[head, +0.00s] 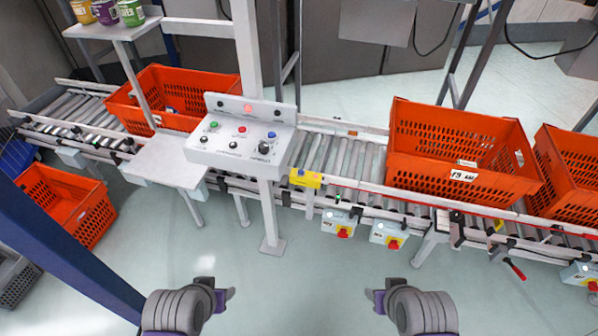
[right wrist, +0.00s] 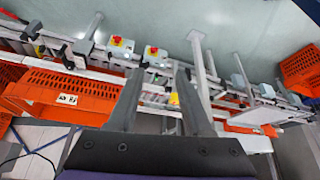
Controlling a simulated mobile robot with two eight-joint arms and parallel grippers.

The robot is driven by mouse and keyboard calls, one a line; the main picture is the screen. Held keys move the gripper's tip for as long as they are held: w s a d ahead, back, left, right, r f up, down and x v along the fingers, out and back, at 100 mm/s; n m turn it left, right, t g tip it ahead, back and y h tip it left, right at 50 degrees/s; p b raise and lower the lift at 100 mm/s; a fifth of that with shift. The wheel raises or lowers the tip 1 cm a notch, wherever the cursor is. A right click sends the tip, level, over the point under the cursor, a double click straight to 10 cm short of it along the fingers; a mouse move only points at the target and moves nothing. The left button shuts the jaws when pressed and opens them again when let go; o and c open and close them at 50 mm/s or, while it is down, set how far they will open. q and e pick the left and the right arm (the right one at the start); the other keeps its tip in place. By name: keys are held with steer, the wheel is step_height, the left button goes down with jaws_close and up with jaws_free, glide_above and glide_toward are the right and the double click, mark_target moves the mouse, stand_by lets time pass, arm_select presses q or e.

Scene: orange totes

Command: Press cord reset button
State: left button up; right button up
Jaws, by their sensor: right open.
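A yellow box with a small blue button on top (head: 305,178) is fixed to the near rail of the conveyor. A grey control panel (head: 225,150) on a post stands left of it, with green, red and blue buttons and a black knob. I cannot read which control is marked cord reset. My left gripper (head: 231,294) is low in the head view, away from the conveyor; its jaw opening is unclear. My right gripper (head: 371,296) is also short of the conveyor. In the right wrist view its two fingers (right wrist: 160,80) are apart with nothing between them.
Orange totes stand on the roller conveyor, at left (head: 180,90) and right (head: 455,150). Two grey boxes with red-and-yellow switches (head: 340,226) (head: 390,236) hang below the rail. A red cord runs along the right side. The floor before me is clear.

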stand_by(0.3)
jaws_close()
stand_by(1.6)
